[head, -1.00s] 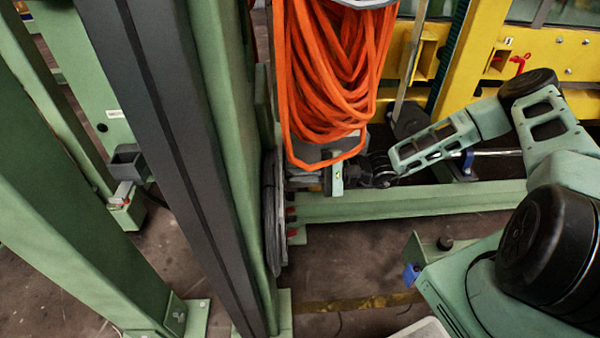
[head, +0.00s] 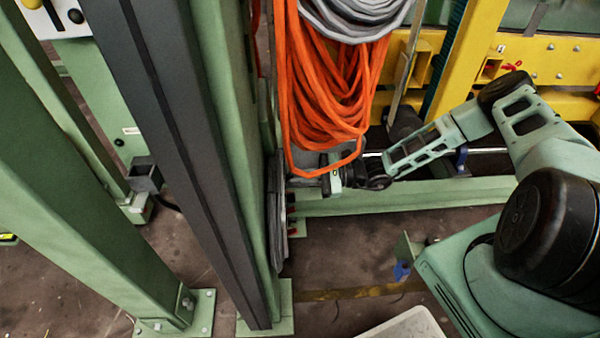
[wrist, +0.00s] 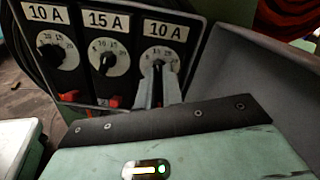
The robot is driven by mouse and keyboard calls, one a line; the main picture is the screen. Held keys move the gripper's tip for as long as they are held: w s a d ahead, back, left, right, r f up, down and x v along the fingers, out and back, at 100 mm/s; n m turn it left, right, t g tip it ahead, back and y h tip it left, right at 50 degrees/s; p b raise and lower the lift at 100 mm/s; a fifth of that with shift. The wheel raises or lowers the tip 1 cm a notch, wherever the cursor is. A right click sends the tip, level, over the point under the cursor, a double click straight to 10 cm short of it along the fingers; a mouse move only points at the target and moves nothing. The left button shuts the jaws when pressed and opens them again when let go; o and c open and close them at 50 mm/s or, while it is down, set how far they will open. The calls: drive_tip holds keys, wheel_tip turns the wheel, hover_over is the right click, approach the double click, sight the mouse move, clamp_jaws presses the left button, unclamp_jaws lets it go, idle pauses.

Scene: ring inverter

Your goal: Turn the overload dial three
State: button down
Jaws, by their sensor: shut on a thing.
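The wrist view shows a panel with three dials in a row. The left dial (wrist: 55,50) is labelled 10 A, the middle dial (wrist: 107,57) 15 A, and the right dial (wrist: 167,52) 10 A. My gripper (wrist: 158,78) reaches up to the right dial, its two fingers shut on that dial's dark knob. The fingers cover the lower part of the dial face. In the head view my gripper (head: 331,182) is beside the green post, just below the orange cable; the dials are hidden there.
A bundle of orange cable (head: 320,90) hangs just above my gripper, with grey cable (head: 355,18) over it. A green post (head: 225,150) stands to the left. Red switches (wrist: 114,101) sit under the dials. A green beam (head: 410,195) runs behind my arm.

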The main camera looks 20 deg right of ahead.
drive_tip(key=shift+f+m, duration=0.1)
drive_tip(key=shift+m, duration=0.2)
drive_tip(key=c, duration=1.5)
unclamp_jaws()
drive_tip(key=shift+c, duration=0.2)
drive_tip(key=shift+d, duration=0.1)
drive_tip(key=p+v, duration=0.1)
drive_tip(key=v, duration=1.6)
drive_tip(key=shift+d+p, duration=0.15)
drive_tip(key=shift+p, duration=0.15)
drive_tip(key=shift+s, duration=0.1)
